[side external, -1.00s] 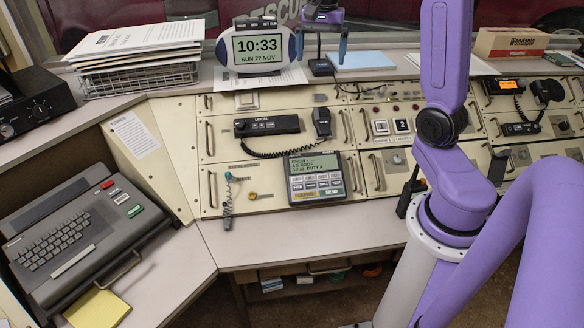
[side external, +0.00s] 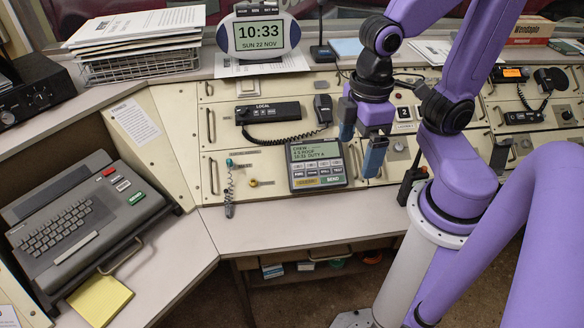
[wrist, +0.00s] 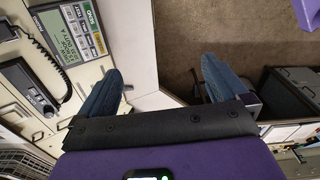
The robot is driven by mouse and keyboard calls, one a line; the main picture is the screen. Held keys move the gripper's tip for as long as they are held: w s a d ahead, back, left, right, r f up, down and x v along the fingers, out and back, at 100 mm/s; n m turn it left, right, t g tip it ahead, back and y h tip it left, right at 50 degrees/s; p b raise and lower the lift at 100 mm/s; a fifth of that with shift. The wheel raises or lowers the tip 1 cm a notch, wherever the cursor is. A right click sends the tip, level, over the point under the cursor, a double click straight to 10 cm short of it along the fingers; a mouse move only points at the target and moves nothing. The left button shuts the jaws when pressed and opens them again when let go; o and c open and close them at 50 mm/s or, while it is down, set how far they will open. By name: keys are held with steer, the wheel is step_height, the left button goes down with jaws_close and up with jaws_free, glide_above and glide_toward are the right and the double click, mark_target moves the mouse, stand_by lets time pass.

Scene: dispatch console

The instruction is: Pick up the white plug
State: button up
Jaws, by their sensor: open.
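I cannot make out a white plug in either view. A small grey plug-like piece with a teal top and a coiled cord (side external: 229,190) hangs on the cream panel, left of the keypad unit (side external: 318,166). My gripper (side external: 360,154) is open and empty, with its blue fingers pointing down just right of the keypad unit, in front of the panel in the picture. In the wrist view my gripper (wrist: 162,68) has its two fingers wide apart with nothing between them. The keypad unit also shows there (wrist: 70,32), left of the fingers.
A handset with a coiled cord (side external: 270,113) sits above the keypad unit. A grey keyboard terminal (side external: 75,220) and a yellow pad (side external: 100,299) are at left. A black handheld radio (side external: 411,182) stands right of my gripper. The front ledge (side external: 300,225) is clear.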

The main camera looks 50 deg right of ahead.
steer(key=shift+s+d+f+n, duration=0.1)
steer(key=shift+s+f+n, duration=0.2)
steer(key=shift+s+n, duration=0.5)
steer(key=shift+s+f, duration=0.1)
steer(key=shift+s, duration=0.25)
steer(key=shift+c, duration=0.9)
steer(key=shift+s+f+n, duration=0.1)
steer(key=shift+s+n, duration=0.1)
steer(key=shift+n, duration=0.1)
steer(key=c, duration=0.8)
